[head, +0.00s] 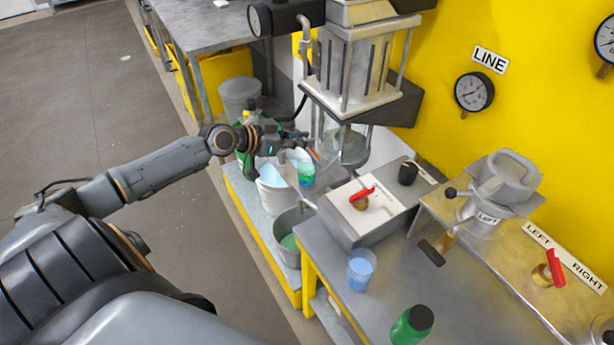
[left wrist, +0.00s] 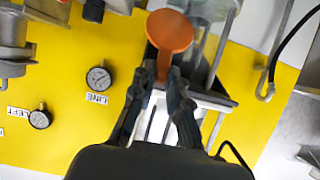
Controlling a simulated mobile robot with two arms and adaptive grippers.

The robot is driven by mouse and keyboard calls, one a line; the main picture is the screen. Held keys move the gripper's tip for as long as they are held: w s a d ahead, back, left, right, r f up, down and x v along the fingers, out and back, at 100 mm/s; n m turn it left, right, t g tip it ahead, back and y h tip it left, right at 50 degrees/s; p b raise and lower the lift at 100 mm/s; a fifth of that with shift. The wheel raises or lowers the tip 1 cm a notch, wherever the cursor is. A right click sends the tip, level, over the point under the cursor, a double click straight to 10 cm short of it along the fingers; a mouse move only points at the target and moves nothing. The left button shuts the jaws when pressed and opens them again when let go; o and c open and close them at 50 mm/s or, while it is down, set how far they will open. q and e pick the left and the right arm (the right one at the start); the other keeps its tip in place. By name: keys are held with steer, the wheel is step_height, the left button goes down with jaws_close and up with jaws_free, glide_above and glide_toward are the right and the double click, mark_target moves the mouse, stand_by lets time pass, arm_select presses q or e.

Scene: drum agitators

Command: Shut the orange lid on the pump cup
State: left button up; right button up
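The orange lid (left wrist: 170,31) shows in the left wrist view as a round disc with a narrow tab running down between my fingertips. My left gripper (left wrist: 162,78) has its fingers close together on both sides of that tab and appears shut on it. In the head view my left gripper (head: 299,142) is beside the pump's clear cylinder, and only a thin orange edge of the lid (head: 315,154) shows. A clear cup with green contents (head: 306,174) is just below the gripper; I cannot tell whether it is the pump cup. My right gripper is not in view.
A grey box with a red-handled valve (head: 362,198) stands right of the gripper. The pump frame (head: 352,75) rises close behind it. A blue cup (head: 360,270) and a green bottle (head: 411,326) stand on the bench. Buckets (head: 287,240) stand below.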

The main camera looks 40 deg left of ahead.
arm_select(q)
steer(key=shift+s+a+f, duration=0.25)
steer(key=shift+s+f, duration=0.05)
steer(key=shift+s, duration=0.2)
steer(key=shift+s+a+f+b, duration=0.2)
steer(key=shift+s+f+b, duration=0.25)
steer(key=shift+b, duration=0.15)
steer(key=shift+s+a+f+b, duration=0.15)
steer(key=shift+s+f+b, duration=0.3)
steer(key=shift+b, duration=0.1)
